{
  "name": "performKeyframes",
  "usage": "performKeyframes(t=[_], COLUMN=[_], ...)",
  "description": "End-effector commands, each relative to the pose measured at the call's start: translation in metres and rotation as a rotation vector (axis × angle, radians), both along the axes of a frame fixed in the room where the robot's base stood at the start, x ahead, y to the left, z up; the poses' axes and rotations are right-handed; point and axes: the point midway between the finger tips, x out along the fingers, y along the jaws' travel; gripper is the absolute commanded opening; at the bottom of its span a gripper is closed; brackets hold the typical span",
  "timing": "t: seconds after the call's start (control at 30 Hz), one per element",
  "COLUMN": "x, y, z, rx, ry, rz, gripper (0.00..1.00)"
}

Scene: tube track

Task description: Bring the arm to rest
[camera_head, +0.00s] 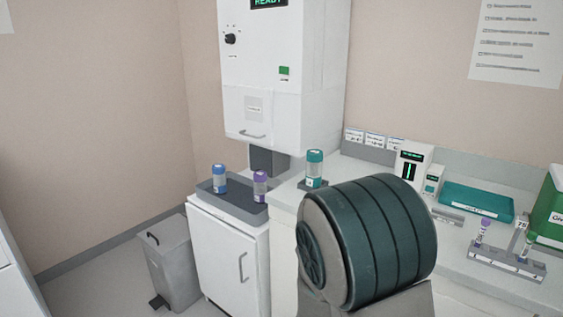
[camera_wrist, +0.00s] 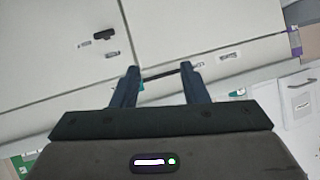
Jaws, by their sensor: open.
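My gripper (camera_wrist: 160,72) shows in the wrist view with its two dark fingers apart and no held object between them. Behind the fingertips is a pale front with a dark bar handle (camera_wrist: 166,72); I cannot tell how far away it is. In the head view, a large dark teal cylinder that is part of my arm stands in front of the bench and hides some of it. My gripper does not show in the head view.
A blue-capped container (camera_head: 219,180) and a purple-capped one (camera_head: 260,186) stand on a dark tray (camera_head: 228,203) below a white machine (camera_head: 285,70). A teal-capped container (camera_head: 314,168), a tube rack (camera_head: 508,262) and a teal tray (camera_head: 476,203) are on the bench. A grey bin (camera_head: 170,262) stands left.

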Motion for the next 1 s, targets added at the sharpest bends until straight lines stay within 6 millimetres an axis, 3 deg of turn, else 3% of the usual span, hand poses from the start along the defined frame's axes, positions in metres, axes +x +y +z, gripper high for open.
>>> performKeyframes(t=[0.03,0.27,0.47,0.63,0.8,1.0], x=[0.000,-0.018,-0.055,-0.100,-0.151,-0.193], y=[0.005,0.035,0.044,0.035,0.013,-0.009], z=[0.015,0.058,0.105,0.143,0.175,0.196], rx=[0.058,0.223,0.259,0.215,0.130,0.057], ry=[0.031,0.211,0.370,0.516,0.671,0.802], rz=[0.035,0.246,0.420,0.535,0.584,0.580], gripper=[0.40,0.40,0.40,0.40,0.40,0.40])
